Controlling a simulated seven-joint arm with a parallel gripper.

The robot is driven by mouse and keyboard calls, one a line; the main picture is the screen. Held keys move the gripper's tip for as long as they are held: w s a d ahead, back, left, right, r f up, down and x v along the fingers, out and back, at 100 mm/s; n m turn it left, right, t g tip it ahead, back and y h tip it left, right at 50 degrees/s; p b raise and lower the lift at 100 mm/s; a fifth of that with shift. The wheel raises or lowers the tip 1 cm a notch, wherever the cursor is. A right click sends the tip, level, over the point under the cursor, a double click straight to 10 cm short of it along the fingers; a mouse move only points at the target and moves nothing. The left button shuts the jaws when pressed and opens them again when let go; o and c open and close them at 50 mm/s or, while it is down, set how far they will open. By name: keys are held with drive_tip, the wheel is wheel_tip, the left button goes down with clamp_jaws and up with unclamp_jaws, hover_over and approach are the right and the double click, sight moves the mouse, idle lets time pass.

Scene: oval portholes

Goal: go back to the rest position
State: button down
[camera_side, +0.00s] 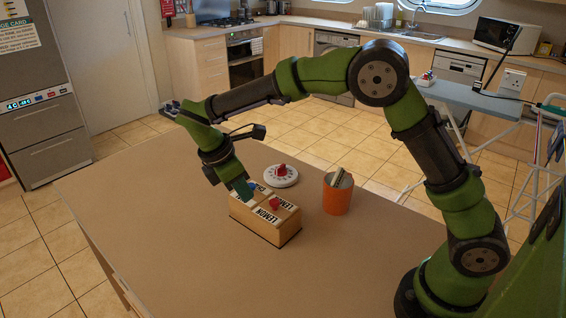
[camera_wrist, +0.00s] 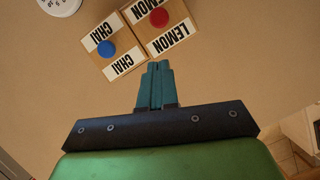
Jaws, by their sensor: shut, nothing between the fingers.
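My gripper (camera_wrist: 155,82) is shut and empty, its teal fingers pressed together in the wrist view. In the side view my gripper (camera_side: 243,190) is over the table, close to the box's chai end; I cannot tell whether it touches. The wooden box has two lids. The lemon lid (camera_side: 281,210) has a red knob (camera_side: 274,203), and the chai lid has a blue knob (camera_side: 252,187) partly hidden by my gripper. In the wrist view the blue knob (camera_wrist: 106,48) and red knob (camera_wrist: 159,17) lie ahead of my fingertips.
A white dial with a red knob (camera_side: 281,175) lies behind the box; its edge also shows in the wrist view (camera_wrist: 58,5). An orange cup (camera_side: 337,195) holding something stands right of the box. The table's (camera_side: 180,250) front left is clear.

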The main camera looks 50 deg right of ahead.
drive_tip(key=s+v, duration=0.1)
drive_tip(key=v, duration=0.5)
drive_tip(key=s+d+r+m+t+y, duration=0.3)
drive_tip(key=s+d+m+t, duration=0.1)
drive_tip(key=s+m, duration=0.55)
drive_tip(key=s+d+r+m+t+y, duration=0.3)
drive_tip(key=s+d+m+t, duration=0.2)
drive_tip(key=s+m, duration=0.4)
drive_tip(key=w+a+f+n+g+h, duration=0.3)
drive_tip(key=w+a+n, duration=0.2)
drive_tip(key=n, duration=0.9)
drive_tip(key=w+a+f+n+g+h, duration=0.3)
drive_tip(key=w+a+n, duration=0.3)
drive_tip(key=n, duration=0.8)
drive_tip(key=shift+m, duration=0.25)
drive_tip(key=d+f, duration=0.2)
drive_tip(key=f, duration=0.1)
drive_tip(key=w+d+f, duration=0.1)
drive_tip(key=d+f, duration=0.1)
drive_tip(key=f, duration=0.1)
drive_tip(key=w+d+f, duration=0.1)
drive_tip(key=d+f, duration=0.1)
drive_tip(key=f, duration=0.1)
drive_tip(key=shift+w, duration=0.2)
drive_tip(key=shift+w+d+r, duration=0.1)
drive_tip(key=shift+w+d, duration=0.2)
drive_tip(key=shift+d, duration=0.35)
